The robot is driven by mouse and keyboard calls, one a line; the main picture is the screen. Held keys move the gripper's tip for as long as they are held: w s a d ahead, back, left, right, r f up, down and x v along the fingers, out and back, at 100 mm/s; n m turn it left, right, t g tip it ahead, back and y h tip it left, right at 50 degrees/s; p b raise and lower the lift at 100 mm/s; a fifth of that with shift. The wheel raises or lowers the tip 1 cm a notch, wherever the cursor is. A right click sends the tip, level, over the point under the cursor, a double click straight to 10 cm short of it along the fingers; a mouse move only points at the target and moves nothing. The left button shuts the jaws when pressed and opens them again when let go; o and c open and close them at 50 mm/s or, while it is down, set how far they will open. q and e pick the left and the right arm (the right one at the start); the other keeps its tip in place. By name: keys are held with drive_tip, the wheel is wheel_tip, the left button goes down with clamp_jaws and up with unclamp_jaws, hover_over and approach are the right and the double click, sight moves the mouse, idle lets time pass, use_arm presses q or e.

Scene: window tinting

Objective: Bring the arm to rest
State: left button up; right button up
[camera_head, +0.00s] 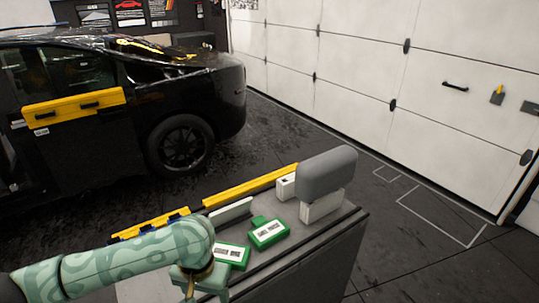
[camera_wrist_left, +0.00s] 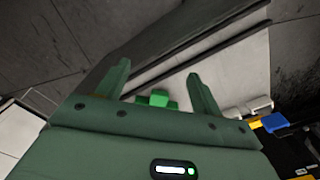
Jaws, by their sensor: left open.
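My left arm comes in from the left in the head view, patterned pale green. Its left gripper (camera_head: 203,284) hangs over the near part of the workbench (camera_head: 320,262), partly cut off by the bottom edge. In the left wrist view the two fingers of the left gripper (camera_wrist_left: 160,76) stand apart with nothing held. A bright green object (camera_wrist_left: 157,98) shows beyond and between them; I cannot tell how far away it is. On the bench, a green-framed item (camera_head: 268,233) lies right of the gripper, and another green-framed item (camera_head: 233,254) lies close beside it. My right gripper is not in view.
A grey rounded block (camera_head: 327,172) and a white box (camera_head: 321,204) stand at the bench's far right corner. A yellow level (camera_head: 250,186) lies along the far edge. A black car (camera_head: 190,110) stands behind. The floor (camera_head: 400,240) right of the bench is clear.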

use_arm(q)
drive_tip(key=s+d+m+t+h, duration=0.4)
drive_tip(key=d+m, duration=0.1)
drive_tip(key=d, duration=0.3)
drive_tip(key=s+a+t+y, duration=0.1)
drive_tip(key=s+a+y, duration=0.35)
drive_tip(key=a, duration=0.75)
drive_tip(key=s+a+t+y, duration=0.2)
drive_tip(key=s+a+y, duration=0.3)
drive_tip(key=a, duration=0.7)
drive_tip(key=s+d+f+g+h+b, duration=0.1)
drive_tip(key=s+d+f+g+h, duration=0.1)
drive_tip(key=f, duration=1.1)
drive_tip(key=s+d+f+g+h+b, duration=0.1)
drive_tip(key=s+d+f+h+b, duration=0.15)
drive_tip(key=f, duration=1.15)
drive_tip(key=s+f+n+g+h+b, duration=0.1)
drive_tip(key=s+f+n+g+b, duration=0.1)
drive_tip(key=s+f, duration=1.7)
drive_tip(key=shift+s+d+n+g, duration=0.15)
drive_tip(key=shift+s+n+g, duration=0.45)
drive_tip(key=shift+n, duration=0.1)
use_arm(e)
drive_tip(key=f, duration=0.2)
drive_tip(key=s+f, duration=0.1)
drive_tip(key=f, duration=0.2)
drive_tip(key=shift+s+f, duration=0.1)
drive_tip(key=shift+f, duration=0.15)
